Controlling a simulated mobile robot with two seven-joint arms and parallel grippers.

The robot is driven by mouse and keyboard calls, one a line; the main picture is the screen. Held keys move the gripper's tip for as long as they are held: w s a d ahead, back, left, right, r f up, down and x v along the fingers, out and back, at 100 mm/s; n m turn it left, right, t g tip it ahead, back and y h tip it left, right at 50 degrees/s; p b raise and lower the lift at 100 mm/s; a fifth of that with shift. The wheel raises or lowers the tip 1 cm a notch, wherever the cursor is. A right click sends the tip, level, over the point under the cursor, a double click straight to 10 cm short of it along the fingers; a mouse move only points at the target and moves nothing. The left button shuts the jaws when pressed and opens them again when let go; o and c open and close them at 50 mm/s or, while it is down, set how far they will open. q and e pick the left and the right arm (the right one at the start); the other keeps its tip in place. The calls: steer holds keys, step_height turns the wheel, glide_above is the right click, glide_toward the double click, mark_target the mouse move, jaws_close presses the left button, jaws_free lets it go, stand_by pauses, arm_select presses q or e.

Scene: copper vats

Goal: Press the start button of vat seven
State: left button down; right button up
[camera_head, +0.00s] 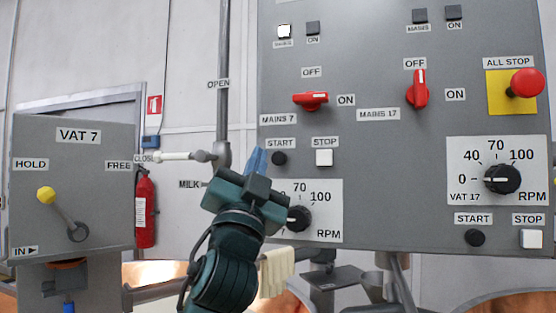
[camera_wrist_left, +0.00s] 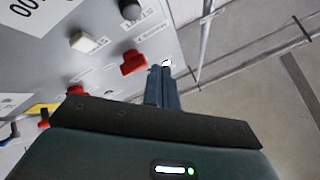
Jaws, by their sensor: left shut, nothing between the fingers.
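The black start button (camera_head: 279,158) of the left-hand control group is on the grey panel, under a START label. It also shows in the left wrist view (camera_wrist_left: 130,9). The white stop button (camera_head: 324,157) is right of it. My left gripper (camera_head: 259,157) is shut and empty, its blue fingers just left of the start button in the head view. I cannot tell its distance from the panel. The red MAINS 7 switch (camera_head: 311,99) points sideways toward ON. The RPM dial (camera_head: 298,218) is partly hidden by my left gripper. My right gripper is out of view.
The MAINS 17 switch (camera_head: 418,89), the VAT 17 dial (camera_head: 502,179), another start button (camera_head: 475,237) and the red all-stop button (camera_head: 525,83) are on the panel's right. The VAT 7 box (camera_head: 75,170) with its yellow-knobbed lever stands left. A pipe (camera_head: 223,80) runs beside the panel.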

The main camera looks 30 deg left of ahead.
arm_select(q)
steer(key=shift+w+a, duration=0.25)
steer(key=shift+w, duration=0.85)
steer(key=shift+w+a, duration=0.25)
steer(key=shift+w, duration=0.8)
steer(key=shift+w+a, duration=0.25)
steer(key=shift+w, duration=0.85)
steer(key=shift+w+a+b, duration=0.1)
steer(key=shift+w+b, duration=0.25)
steer(key=shift+w, duration=0.1)
steer(key=shift+w+a, duration=0.15)
steer(key=shift+w, duration=0.3)
steer(key=shift+s, duration=0.1)
steer(key=shift+s+d, duration=0.2)
steer(key=shift+s, duration=0.55)
steer(key=s, duration=0.2)
steer(key=s+d, duration=0.1)
steer(key=s, duration=0.2)
steer(key=shift+d, duration=0.1)
stand_by(0.3)
